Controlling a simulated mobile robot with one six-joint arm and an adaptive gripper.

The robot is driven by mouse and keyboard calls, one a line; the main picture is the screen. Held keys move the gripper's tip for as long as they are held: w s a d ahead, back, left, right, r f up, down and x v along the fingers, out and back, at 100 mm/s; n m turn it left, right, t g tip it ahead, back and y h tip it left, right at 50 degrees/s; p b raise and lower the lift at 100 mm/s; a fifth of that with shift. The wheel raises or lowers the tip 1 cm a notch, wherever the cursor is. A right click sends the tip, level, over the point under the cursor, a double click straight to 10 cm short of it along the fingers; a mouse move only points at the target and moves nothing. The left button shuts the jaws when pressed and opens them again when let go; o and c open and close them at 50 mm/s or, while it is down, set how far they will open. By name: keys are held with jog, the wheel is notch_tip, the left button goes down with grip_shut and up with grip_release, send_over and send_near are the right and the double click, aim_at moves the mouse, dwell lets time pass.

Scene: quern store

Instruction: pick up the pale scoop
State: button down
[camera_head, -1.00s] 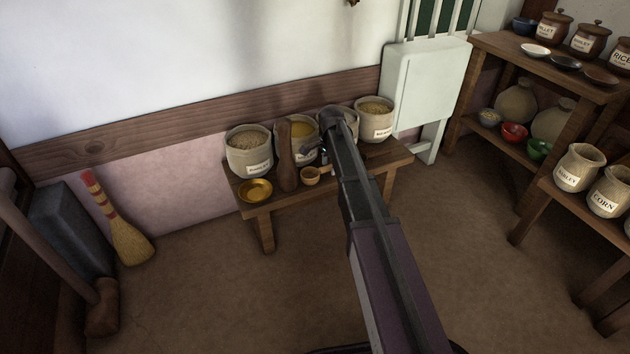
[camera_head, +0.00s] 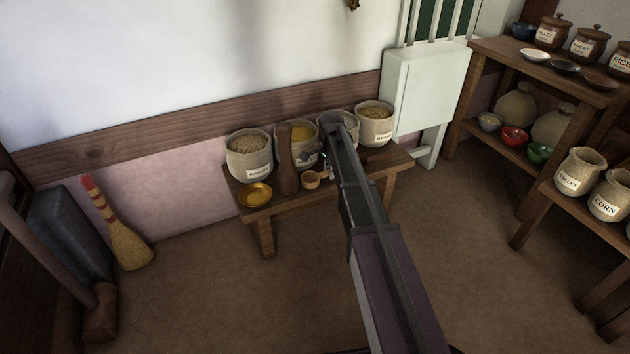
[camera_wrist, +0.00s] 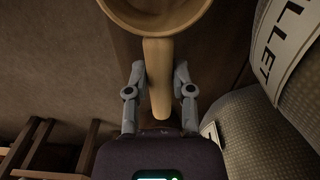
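The pale scoop (camera_wrist: 157,75) shows in the wrist view with its round bowl at the top edge and its handle running down towards my gripper (camera_wrist: 160,72). In the head view the scoop's small bowl (camera_head: 310,180) sits low at the front of the low bench (camera_head: 280,206). My arm and gripper (camera_head: 324,158) hide most of the handle there. I cannot tell whether the scoop is clear of the bench top.
A brown pestle-like piece (camera_head: 287,160) stands left of the scoop, beside a brass dish (camera_head: 255,195). Several grain jars, one at the left (camera_head: 249,160), line the back of the bench. One labelled jar (camera_wrist: 270,130) is close right of my gripper. The floor (camera_head: 220,300) in front is clear.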

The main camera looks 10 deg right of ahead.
jog(key=shift+r, duration=0.1)
dwell(0.4)
notch_tip(320, 180, up, 3)
jog(key=p, duration=0.3)
jog(key=s+d+r+p, duration=0.1)
jog(key=s+d+p, duration=0.1)
jog(key=s, duration=1.3)
jog(key=shift+s+d+r, duration=0.3)
jog(key=shift+d+r, duration=0.05)
jog(key=shift+d, duration=0.35)
jog(key=shift+r, duration=0.15)
notch_tip(320, 180, up, 53)
jog(key=p, duration=5.3)
